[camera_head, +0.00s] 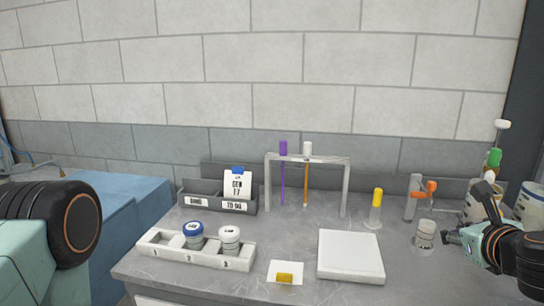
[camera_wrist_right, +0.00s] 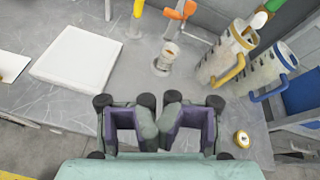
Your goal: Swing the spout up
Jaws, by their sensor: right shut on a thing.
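An orange swing piece, which looks like the spout (camera_head: 425,187), sits on a grey post (camera_head: 411,197) at the right of the bench; part of it shows at the top of the right wrist view (camera_wrist_right: 182,10). A small pale cup (camera_head: 425,235) stands below it. My right gripper (camera_head: 450,237) is just right of the cup, apart from the spout. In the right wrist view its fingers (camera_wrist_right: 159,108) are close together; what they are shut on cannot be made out. Only my left arm shows at the left; its gripper is out of frame.
A jug with a yellow handle (camera_wrist_right: 230,68) and one with a blue handle (camera_wrist_right: 270,76) stand at the right. A white slab (camera_head: 349,256), a rack (camera_head: 346,185) and a yellow-capped bottle (camera_head: 376,208) are to the left. A small yellow-rimmed round thing (camera_wrist_right: 242,139) lies near the edge.

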